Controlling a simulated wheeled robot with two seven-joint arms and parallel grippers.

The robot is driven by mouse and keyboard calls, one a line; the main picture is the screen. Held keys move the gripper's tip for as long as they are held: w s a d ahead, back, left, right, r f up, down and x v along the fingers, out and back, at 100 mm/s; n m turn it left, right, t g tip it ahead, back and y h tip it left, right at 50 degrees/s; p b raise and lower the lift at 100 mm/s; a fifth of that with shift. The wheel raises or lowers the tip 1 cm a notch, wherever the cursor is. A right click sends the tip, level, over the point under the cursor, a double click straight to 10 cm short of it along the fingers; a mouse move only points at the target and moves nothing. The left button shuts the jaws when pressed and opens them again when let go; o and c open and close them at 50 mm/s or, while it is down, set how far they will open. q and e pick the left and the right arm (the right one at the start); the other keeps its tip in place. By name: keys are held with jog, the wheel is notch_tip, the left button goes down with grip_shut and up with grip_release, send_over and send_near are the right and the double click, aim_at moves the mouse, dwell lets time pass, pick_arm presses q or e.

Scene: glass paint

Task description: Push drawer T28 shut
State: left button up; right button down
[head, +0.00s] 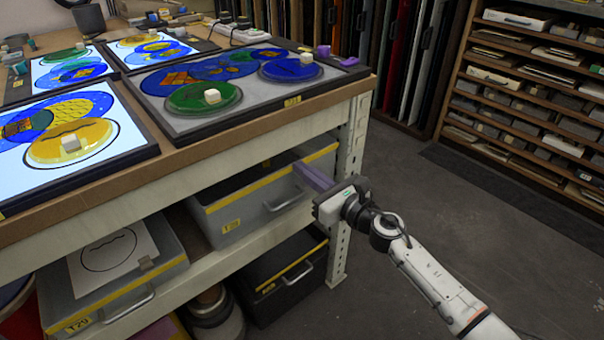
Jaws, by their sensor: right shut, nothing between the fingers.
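A grey drawer (235,211) with a yellow stripe and a metal handle sits on the upper shelf under the bench. Its small yellow label is too blurred to read surely as T28. A strip of its inside shows behind the front, so it stands out a little. My right gripper (303,171) is shut and empty, with its purple-grey fingers pointing left at the right part of this drawer's front, past the handle. I cannot tell whether they touch it. My left gripper is not in view.
Another grey drawer (165,262) at the lower left sticks out, with a drawn sheet (112,258) on it. A black bin (290,270) stands below. A white bench leg (346,215) is close to my right gripper. The floor (450,240) at right is clear.

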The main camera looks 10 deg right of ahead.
jog(key=shift+w+a+r, duration=0.15)
jog(key=shift+a+r, duration=0.05)
jog(key=shift+r, duration=0.15)
